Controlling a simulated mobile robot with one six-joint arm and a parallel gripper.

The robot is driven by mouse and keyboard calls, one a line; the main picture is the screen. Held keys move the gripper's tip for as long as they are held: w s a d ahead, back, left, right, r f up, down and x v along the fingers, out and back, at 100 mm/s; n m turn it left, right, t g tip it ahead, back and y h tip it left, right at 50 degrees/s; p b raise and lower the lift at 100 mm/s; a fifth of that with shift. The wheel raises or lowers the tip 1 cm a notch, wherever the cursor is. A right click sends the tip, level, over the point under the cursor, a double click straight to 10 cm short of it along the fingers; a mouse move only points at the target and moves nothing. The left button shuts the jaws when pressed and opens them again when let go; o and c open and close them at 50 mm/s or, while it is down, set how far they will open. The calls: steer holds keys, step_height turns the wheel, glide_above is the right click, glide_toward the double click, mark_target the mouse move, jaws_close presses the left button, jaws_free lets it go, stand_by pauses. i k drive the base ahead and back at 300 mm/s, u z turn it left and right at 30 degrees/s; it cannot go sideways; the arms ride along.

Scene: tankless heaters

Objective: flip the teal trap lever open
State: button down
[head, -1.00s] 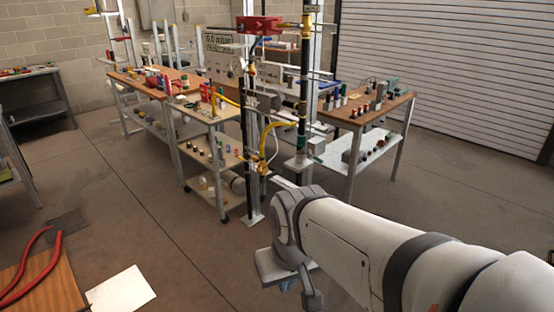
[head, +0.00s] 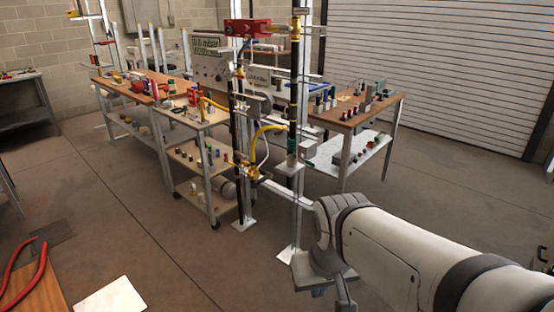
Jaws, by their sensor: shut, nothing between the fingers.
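A teal piece (head: 292,160) shows low on the right-hand black pipe of the pipe stand. It is small, and I cannot tell its lever from its body or whether the lever is open. A yellow hose (head: 262,135) curves beside it from the black pipe down to brass fittings (head: 252,174). My arm comes in from the lower right, and its wrist lies below and right of the stand, apart from the teal piece.
A red unit (head: 247,28) tops the stand. A cart (head: 190,121) and a workbench (head: 345,124) flank it, both crowded with small parts. A wooden table (head: 42,294) with red-handled pliers (head: 28,274) is at lower left.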

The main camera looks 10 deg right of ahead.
mark_target(300, 155)
steer(key=u, duration=0.05)
steer(key=i, duration=1)
steer(key=z, duration=0.05)
